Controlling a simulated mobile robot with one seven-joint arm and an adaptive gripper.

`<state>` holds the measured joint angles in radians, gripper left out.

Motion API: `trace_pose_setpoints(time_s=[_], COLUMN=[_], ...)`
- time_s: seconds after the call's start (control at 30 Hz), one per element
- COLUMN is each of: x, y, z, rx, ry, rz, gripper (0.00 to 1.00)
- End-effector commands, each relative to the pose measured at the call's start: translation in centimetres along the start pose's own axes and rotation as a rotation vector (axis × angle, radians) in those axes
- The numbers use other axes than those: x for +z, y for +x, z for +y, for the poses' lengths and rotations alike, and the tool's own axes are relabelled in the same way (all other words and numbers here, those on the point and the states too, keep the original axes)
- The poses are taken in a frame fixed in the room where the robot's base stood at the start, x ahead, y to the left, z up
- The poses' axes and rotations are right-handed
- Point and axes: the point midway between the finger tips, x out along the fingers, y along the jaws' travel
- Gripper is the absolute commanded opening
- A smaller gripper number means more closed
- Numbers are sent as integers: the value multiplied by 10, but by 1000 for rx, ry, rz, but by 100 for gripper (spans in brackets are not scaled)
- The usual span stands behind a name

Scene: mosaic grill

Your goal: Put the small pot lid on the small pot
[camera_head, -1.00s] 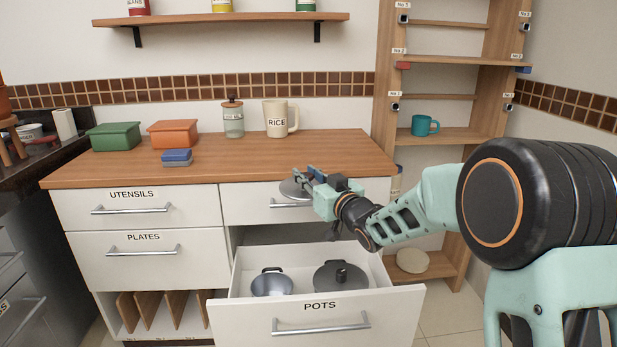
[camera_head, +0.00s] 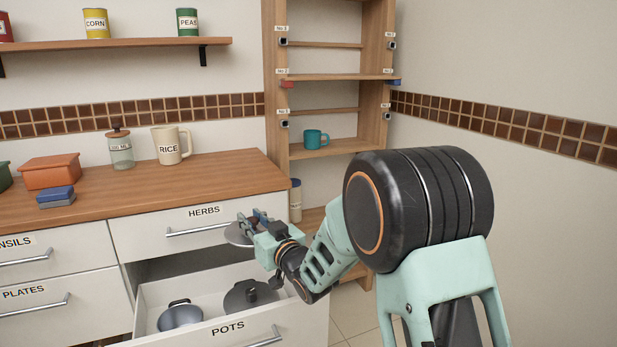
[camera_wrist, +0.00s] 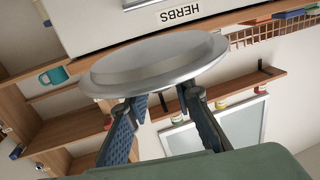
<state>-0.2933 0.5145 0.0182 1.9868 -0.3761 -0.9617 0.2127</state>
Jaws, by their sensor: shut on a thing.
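The small pot lid (camera_head: 236,235) is a grey metal disc, held above the back right of the open POTS drawer, in front of the HERBS drawer. My gripper (camera_head: 262,220) is shut on it. In the wrist view the lid (camera_wrist: 155,62) lies across the tips of the two fingers (camera_wrist: 163,100); its knob is hidden. The small pot (camera_head: 180,316) is open and metallic, and stands in the left part of the POTS drawer (camera_head: 150,292). The lid is apart from it, higher and to the right.
A dark pot with its lid on (camera_head: 250,296) stands right of the small pot. The HERBS drawer (camera_head: 203,226) is shut, just behind the lid. A wooden shelf unit (camera_head: 277,100) stands right of the counter (camera_head: 215,180), which holds a RICE jug (camera_head: 170,147).

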Motion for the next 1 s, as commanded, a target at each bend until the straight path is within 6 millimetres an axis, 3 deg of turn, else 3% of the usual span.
trace_pose_setpoints(time_s=[0.03,0.2,0.4,0.77,1.0], x=[11,36,50,58,29], y=[-18,-83,-151,-228,-224], z=[24,97,154,201,200], rx=[57,252,435,625,618], ry=[0,-1,-1,-1,-1], rz=[-4,-4,0,1,2], gripper=[0,0,0,0,0])
